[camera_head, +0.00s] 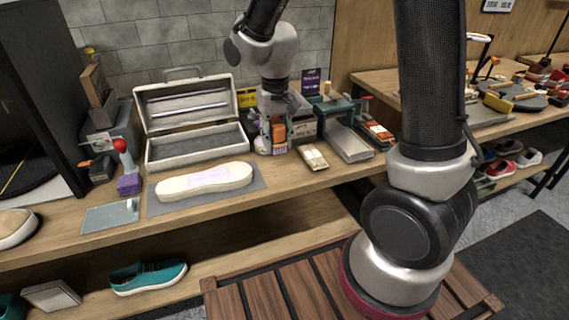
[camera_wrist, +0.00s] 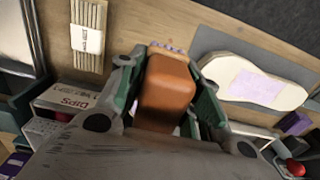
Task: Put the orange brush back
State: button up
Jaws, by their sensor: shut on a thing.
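The orange brush (camera_wrist: 167,85) is between the fingers of my gripper (camera_wrist: 165,100), which is shut on it. In the wrist view its orange block points away from the palm, with pale purple bristles at the far end. In the head view the brush (camera_head: 279,134) is upright, low over the back of the bench or touching it; I cannot tell which. My gripper (camera_head: 277,122) is above it there, partly hidden by my arm. Boxes stand close on its right, including a white and dark one (camera_head: 303,127).
An open grey toolbox (camera_head: 196,147) stands left of the gripper. A white sole form (camera_head: 204,181) lies on a grey mat in front of it. A pale wrapped bundle (camera_head: 313,158) and a metal plate (camera_head: 349,142) lie to the right. Bare wood shows at the front of the bench (camera_head: 255,205).

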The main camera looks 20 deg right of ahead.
aim_at(277, 171)
notch_tip(277, 171, down, 8)
jog(key=shift+r, duration=0.1)
dwell(0.4)
jog(key=shift+f, duration=0.2)
jog(key=o, duration=1)
